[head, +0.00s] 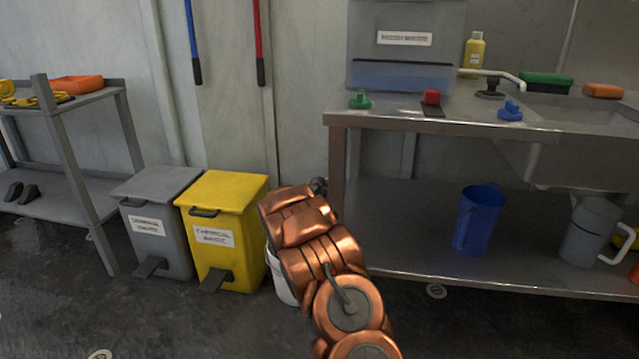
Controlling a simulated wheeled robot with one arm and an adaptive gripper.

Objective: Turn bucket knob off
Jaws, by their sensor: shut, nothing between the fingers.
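My copper arm rises from the bottom centre, and my gripper (320,186) shows only as a small dark piece at its far end, by the left front corner of the counter. It is shut with nothing seen in it; the arm hides most of it. A white bucket (283,280) stands on the floor, mostly hidden behind my arm. On the counter are a green knob (360,100), a red block-like knob (431,97) on a dark base, and a blue knob (510,111). I cannot tell which knob belongs to the bucket. My gripper is below and left of all three.
The metal counter (450,126) has a sink (590,125) at right and a lower shelf with a blue jug (479,219) and a grey jug (588,231). A yellow bin (225,225) and a grey bin (155,215) stand left of my arm. The floor at front left is clear.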

